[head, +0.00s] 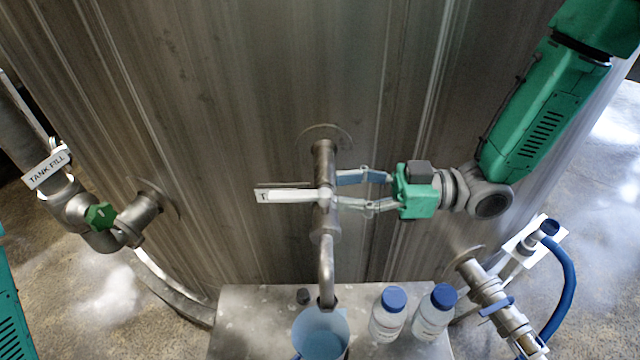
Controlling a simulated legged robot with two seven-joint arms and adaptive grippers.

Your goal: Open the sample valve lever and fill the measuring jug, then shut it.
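The sample valve (325,232) sits on a metal pipe coming out of the tank wall, with a bent spout (327,272) below. Its pale lever (285,196) points left, across the pipe. My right gripper (337,191) comes in from the right with its fingers apart, their tips beside or against the valve's right side. I cannot tell whether they touch it. The light blue measuring jug (320,335) stands under the spout, cut off by the bottom edge. No stream is clearly visible, and the jug's fill level is unclear. My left gripper is out of view.
Two white bottles with blue caps (388,318) (433,312) stand right of the jug on a grey stand (245,318). Left is a tank fill pipe with a green handle (100,216); right, a pipe with a blue hose (568,285).

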